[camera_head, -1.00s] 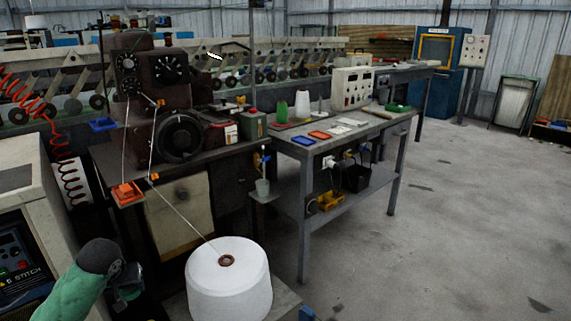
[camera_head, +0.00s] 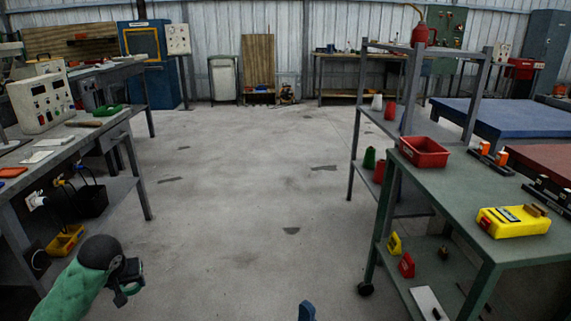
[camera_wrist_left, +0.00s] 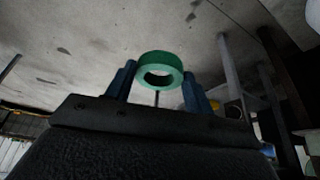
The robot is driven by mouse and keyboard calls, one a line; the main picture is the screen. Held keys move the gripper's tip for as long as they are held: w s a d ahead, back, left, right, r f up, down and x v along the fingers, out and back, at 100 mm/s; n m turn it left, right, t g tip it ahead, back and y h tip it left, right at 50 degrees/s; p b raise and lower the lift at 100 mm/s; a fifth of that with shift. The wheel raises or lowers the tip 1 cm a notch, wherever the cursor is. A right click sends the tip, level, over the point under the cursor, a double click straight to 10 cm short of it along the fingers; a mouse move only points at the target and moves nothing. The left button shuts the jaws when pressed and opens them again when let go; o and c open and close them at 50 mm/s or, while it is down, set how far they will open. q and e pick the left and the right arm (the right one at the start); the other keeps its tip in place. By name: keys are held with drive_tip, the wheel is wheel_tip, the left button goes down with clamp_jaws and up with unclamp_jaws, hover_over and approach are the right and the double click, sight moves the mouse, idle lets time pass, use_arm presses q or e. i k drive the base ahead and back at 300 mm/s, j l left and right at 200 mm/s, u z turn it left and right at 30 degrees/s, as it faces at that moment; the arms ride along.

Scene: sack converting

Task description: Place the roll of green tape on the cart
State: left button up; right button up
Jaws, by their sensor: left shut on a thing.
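The roll of green tape (camera_wrist_left: 161,59) sits between the blue fingers of my left gripper (camera_wrist_left: 159,80) in the left wrist view, and the fingers are shut on it. In the head view my left gripper (camera_head: 127,287) is at the lower left, above the floor and far from the cart; the tape shows there only as a small dark green shape. The green cart (camera_head: 438,187) stands at the right, with a caster at its near left leg. Only a blue tip of my right gripper (camera_head: 306,311) shows at the bottom edge.
On the cart's top are a red bin (camera_head: 424,153) and a yellow box (camera_head: 513,221); bare surface lies between them. A grey shelf rack (camera_head: 405,120) stands behind the cart. A workbench (camera_head: 70,142) is at the left. The floor between is clear.

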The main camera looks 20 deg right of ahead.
sight(459, 187)
drive_tip(key=i+z, duration=0.1)
drive_tip(key=z, duration=1.65)
